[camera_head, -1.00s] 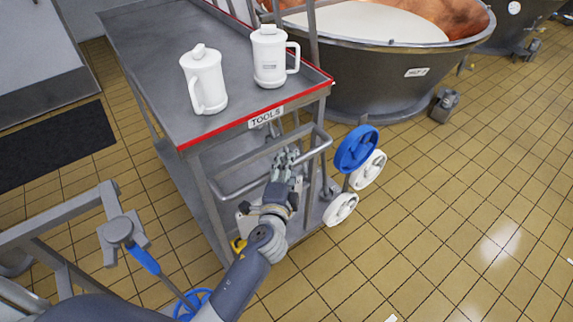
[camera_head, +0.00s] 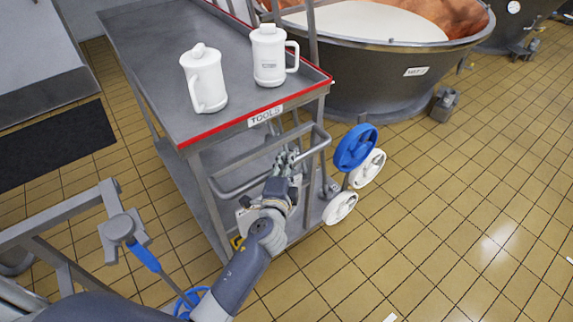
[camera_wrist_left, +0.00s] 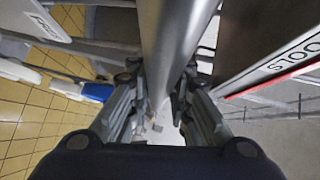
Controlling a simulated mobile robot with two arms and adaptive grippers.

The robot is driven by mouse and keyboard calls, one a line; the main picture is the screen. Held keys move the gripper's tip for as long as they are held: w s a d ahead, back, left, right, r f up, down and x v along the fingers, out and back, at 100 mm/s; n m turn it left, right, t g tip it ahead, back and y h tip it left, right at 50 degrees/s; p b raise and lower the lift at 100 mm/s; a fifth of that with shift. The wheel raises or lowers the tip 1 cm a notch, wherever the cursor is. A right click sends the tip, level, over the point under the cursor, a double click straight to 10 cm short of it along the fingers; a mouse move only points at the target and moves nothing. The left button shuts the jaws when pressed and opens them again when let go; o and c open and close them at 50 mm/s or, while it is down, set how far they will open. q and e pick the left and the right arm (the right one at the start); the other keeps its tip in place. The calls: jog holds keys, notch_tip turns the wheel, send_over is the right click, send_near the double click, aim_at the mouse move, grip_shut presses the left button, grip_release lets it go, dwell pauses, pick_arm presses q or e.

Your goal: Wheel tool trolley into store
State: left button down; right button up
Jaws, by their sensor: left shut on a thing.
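The grey metal tool trolley (camera_head: 120,30) stands in the upper left of the head view, with a red front edge and a label reading TOOLS (camera_head: 265,116). Its push handle (camera_head: 318,148) is a bent tube below the top shelf. My left gripper (camera_head: 284,160) is shut on that handle. In the left wrist view the handle tube (camera_wrist_left: 172,45) runs between the fingers (camera_wrist_left: 155,92). Two white lidded jugs (camera_head: 204,80) and (camera_head: 269,56) stand upright on the top shelf. My right gripper is not in view. No store doorway is identifiable.
A copper-lined vat (camera_head: 400,75) with pale contents stands close behind the trolley. Blue and white wheels (camera_head: 356,148) show beside the trolley's near right corner. A dark mat (camera_head: 55,150) lies on the left. Tiled floor (camera_head: 450,220) is open on the right.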

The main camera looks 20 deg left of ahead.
pick_arm(q)
jog(key=w+a, duration=1.2)
jog(key=a, duration=0.3)
jog(key=shift+w+a+b, duration=0.15)
jog(key=shift+a+b, duration=0.15)
jog(key=shift+a, duration=0.05)
jog(key=shift+f, duration=0.1)
jog(key=c, duration=1.4)
grip_release()
jog(key=shift+c, duration=0.2)
jog(key=shift+s, duration=0.2)
jog(key=s+d+r, duration=0.1)
jog(key=s, duration=1)
jog(key=shift+s+d+r, duration=0.2)
jog(key=shift+s+r, duration=0.1)
jog(key=shift+r, duration=0.1)
